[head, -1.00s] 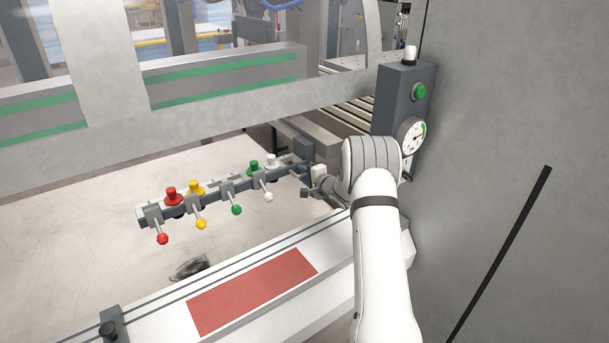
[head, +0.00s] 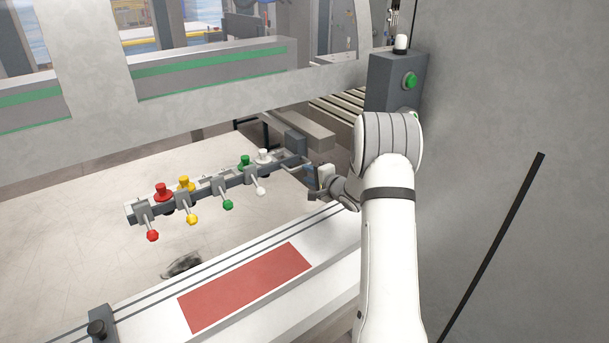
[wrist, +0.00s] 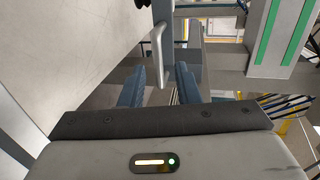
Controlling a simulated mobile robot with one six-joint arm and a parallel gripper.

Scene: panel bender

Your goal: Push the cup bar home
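The cup bar (head: 205,189) is a dark bar with red, yellow, green and white cups on top and matching lever knobs along its front. It stretches over the pale sheet, and its right end meets a dark block. A metal bar handle (wrist: 157,42) shows in the wrist view, ahead of my fingers and roughly between their lines. My gripper (head: 318,180) is just right of the bar's right end. In the wrist view my gripper (wrist: 159,80) has its two blue fingers apart with a gap between them. I cannot tell whether a finger touches the handle.
A pale ledge with a red panel (head: 245,288) runs along the front. A grey control box with a green button (head: 410,80) stands behind my arm. A large grey cabinet wall (head: 510,100) closes the right side. A grey beam (head: 230,105) crosses above the sheet.

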